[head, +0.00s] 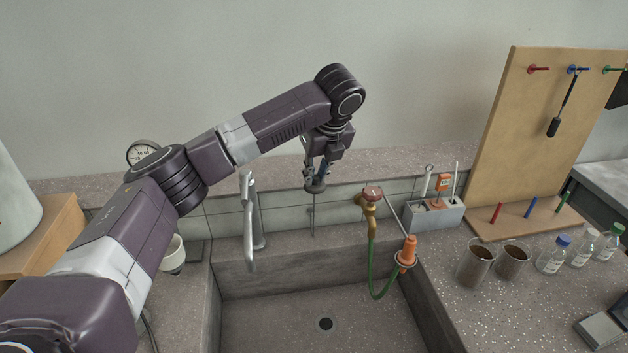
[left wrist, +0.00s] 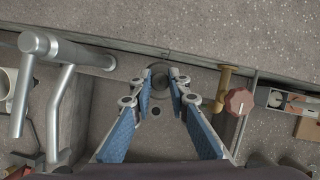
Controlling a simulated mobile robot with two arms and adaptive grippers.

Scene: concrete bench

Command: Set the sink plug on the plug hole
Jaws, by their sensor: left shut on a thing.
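My left gripper (head: 317,176) is above the back of the sink, pointing down. It is shut on the sink plug (head: 316,188), a small dark round piece at its fingertips. In the left wrist view the plug (left wrist: 160,80) shows between the tips of the blue-padded fingers (left wrist: 159,92). The plug hole (head: 326,324) is a dark round opening in the grey sink floor, well below and nearer than the held plug. It also shows as a small dark spot in the left wrist view (left wrist: 156,112). My right gripper is not in view.
A grey tap (head: 252,220) stands left of the gripper. A brass tap with a red handle (head: 372,195) and green hose (head: 374,260) is to the right. A grey holder (head: 436,214), cups (head: 476,263) and bottles stand right of the sink (head: 280,302). The sink floor is clear.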

